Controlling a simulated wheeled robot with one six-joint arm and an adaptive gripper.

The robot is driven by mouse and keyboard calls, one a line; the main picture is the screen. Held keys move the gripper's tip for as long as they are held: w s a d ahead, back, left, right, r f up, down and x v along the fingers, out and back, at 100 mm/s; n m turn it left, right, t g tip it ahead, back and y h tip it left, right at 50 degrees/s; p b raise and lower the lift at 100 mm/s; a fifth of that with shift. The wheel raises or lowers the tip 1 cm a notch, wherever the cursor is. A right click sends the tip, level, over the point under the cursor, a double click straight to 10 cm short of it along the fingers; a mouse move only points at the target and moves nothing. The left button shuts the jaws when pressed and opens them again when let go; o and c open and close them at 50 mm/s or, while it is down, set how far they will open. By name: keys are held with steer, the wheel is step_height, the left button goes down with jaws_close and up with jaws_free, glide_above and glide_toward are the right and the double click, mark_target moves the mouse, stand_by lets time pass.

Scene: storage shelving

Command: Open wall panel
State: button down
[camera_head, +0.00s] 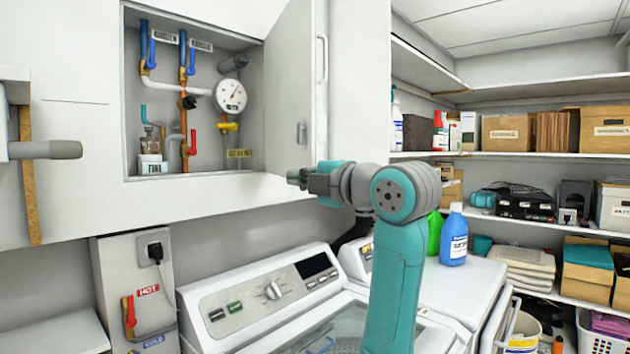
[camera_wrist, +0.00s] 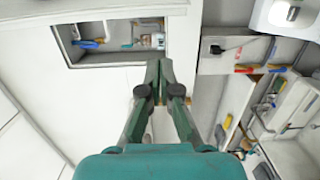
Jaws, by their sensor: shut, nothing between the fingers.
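The wall panel (camera_head: 288,88) is a white door standing open, swung out to the right of its recess. A small latch (camera_head: 302,133) shows low on the door's inner face. The open recess (camera_head: 212,118) holds pipes, valves and a gauge; it also shows in the wrist view (camera_wrist: 115,58), at upper left. My gripper (camera_head: 291,177) is just below the door's lower edge in the head view, apart from the latch; I cannot tell whether it touches the door. In the wrist view my gripper (camera_wrist: 159,66) has its fingers together with nothing between them.
A washing machine (camera_head: 270,295) stands below the recess. A blue bottle (camera_head: 454,236) and a green bottle (camera_head: 434,232) stand right of my arm. Loaded shelves (camera_head: 550,155) fill the right side. A grey handle-like bar (camera_head: 50,149) juts in at left.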

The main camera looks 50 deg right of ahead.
steer(key=shift+w+d, duration=0.2)
steer(key=shift+d, duration=0.75)
steer(key=shift+w+d, duration=0.15)
steer(key=shift+d, duration=0.8)
steer(key=shift+d, duration=0.1)
